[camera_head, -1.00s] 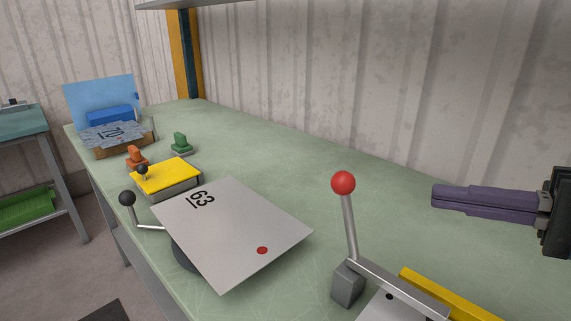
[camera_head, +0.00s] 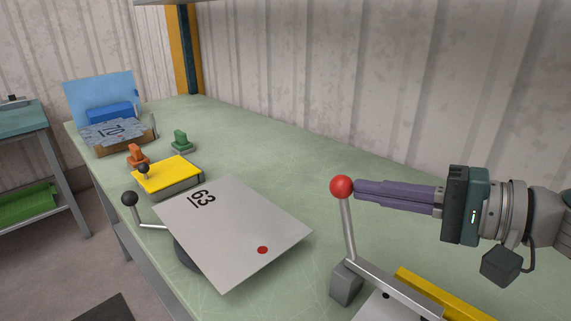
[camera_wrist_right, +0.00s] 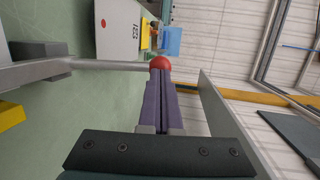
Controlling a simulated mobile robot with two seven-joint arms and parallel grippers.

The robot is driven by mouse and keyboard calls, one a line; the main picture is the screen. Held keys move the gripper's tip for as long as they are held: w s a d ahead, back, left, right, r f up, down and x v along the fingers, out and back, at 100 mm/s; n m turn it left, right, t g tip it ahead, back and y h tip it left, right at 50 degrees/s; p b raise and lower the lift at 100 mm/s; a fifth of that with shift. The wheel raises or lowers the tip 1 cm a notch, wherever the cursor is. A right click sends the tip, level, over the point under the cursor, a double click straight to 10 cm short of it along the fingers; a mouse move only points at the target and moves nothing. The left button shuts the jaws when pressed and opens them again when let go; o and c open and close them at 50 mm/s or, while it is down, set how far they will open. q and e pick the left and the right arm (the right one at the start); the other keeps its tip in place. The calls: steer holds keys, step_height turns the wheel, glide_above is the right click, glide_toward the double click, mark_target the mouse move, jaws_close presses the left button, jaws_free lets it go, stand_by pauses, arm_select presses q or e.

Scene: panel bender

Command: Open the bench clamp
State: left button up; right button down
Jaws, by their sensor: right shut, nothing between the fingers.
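The bench clamp has a grey block base (camera_head: 346,283), a grey lever (camera_head: 348,230) standing nearly upright and a red ball knob (camera_head: 341,187) on top. A grey bar runs from the base to the lower right, over a light sheet. My right gripper (camera_head: 358,190) is shut and empty, its purple fingers pointing left. Its tips are at the right side of the red knob, touching or almost touching it. In the right wrist view the red knob (camera_wrist_right: 160,63) is right at the tips of the closed fingers (camera_wrist_right: 160,82). My left gripper does not show.
A grey panel marked 63 (camera_head: 235,235) lies tilted on a round support left of the clamp. A yellow block (camera_head: 167,174), a black-knobbed lever (camera_head: 130,199) and small orange and green items stand farther back. A yellow bar (camera_head: 420,293) lies at the clamp's right. The wall bounds the bench.

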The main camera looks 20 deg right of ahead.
mark_target(343, 176)
steer(key=w+g+p, duration=0.1)
steer(key=p, duration=0.1)
steer(key=w+a+g+h+p, duration=0.1)
steer(key=w+p, duration=0.1)
steer(key=w+a+g+h+p, duration=0.1)
steer(key=p, duration=0.1)
steer(key=shift+w+r+m+g+p, duration=0.1)
steer(key=shift+w+m+g+p, duration=0.2)
steer(key=shift+w+p, duration=0.1)
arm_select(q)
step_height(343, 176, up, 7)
arm_select(e)
steer(key=shift+w+a+f+m+g+h+b, duration=0.1)
steer(key=shift+w+a+f+g+h+b, duration=0.3)
steer(key=shift+w+f+g+b, duration=0.5)
steer(key=shift+w+a+f+m+g+h+b, duration=0.1)
steer(key=shift+w+a+f+g+h+b, duration=0.5)
steer(key=shift+w+f, duration=0.55)
steer(key=shift+w+a+f+m+g+h+b, duration=0.1)
steer(key=shift+w+a+f+g+h+b, duration=0.25)
steer(key=shift+w+f+g, duration=0.65)
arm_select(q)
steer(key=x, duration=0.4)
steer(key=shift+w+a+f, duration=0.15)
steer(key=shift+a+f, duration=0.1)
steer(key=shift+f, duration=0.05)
arm_select(e)
steer(key=shift+d+f, duration=0.2)
steer(key=shift+f, duration=0.05)
